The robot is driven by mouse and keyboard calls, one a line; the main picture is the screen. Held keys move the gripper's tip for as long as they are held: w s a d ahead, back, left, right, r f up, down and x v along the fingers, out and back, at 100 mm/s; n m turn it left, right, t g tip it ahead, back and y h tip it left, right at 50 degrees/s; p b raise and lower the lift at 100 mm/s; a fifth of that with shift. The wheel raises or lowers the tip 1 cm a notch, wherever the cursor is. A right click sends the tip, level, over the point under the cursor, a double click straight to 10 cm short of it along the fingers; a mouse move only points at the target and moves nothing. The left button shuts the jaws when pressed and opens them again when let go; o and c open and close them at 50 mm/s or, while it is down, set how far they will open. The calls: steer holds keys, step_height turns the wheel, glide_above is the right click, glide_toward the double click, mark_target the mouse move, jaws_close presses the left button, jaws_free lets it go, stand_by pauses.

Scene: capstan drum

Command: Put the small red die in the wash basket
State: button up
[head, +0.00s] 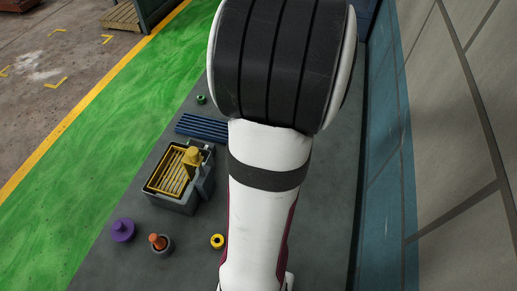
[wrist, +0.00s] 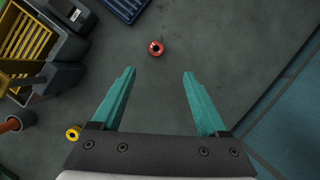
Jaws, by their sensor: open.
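The small red die (wrist: 156,48) is a round red piece with a dark centre, lying on the grey floor in the wrist view. My own arm appears to hide it in the head view. My gripper (wrist: 159,73) has two teal fingers spread apart with nothing between them. The die shows just beyond the fingertips, between their lines; the height gap cannot be told. The wash basket seems to be the yellow slatted basket (head: 167,178) in a grey tank; it also shows at the upper left of the wrist view (wrist: 27,43). My gripper is hidden in the head view.
A blue slatted rack (head: 202,128) lies behind the tank, with a small green ring (head: 201,99) beyond it. A purple piece (head: 122,230), an orange-topped piece in a grey cup (head: 160,243) and a yellow ring (head: 217,241) stand in front. A wall rises at right.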

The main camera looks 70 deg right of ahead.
steer(key=x, duration=0.9)
steer(key=shift+s+a, duration=0.1)
steer(key=shift+a, duration=0.05)
steer(key=x, duration=0.5)
steer(key=shift+w+a+f, duration=0.1)
steer(key=shift+w+f, duration=0.1)
steer(key=shift+w, duration=0.1)
jaws_close()
